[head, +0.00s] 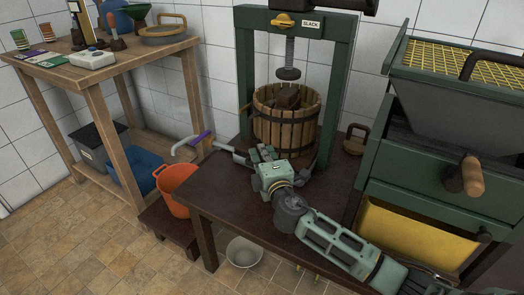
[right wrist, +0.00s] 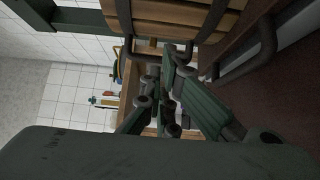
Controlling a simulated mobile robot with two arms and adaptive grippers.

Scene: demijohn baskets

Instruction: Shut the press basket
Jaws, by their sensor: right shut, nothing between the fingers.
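The press basket (head: 271,128) is a round basket of upright wooden slats with dark metal bands. It stands inside the green press frame (head: 245,75), under the screw and its round pad (head: 289,73). Dark blocks (head: 288,97) sit at its top. My right gripper (head: 262,152) is shut and empty, low at the basket's front left side. I cannot tell whether it touches the slats. In the right wrist view the slats (right wrist: 185,15) and a dark band are close beside the fingers (right wrist: 168,62). The basket's latch cannot be made out. My left gripper is out of view.
A wooden workbench (head: 150,50) stands left, a green machine with a crank (head: 420,165) right. The dark table (head: 225,195) is bare at front left.

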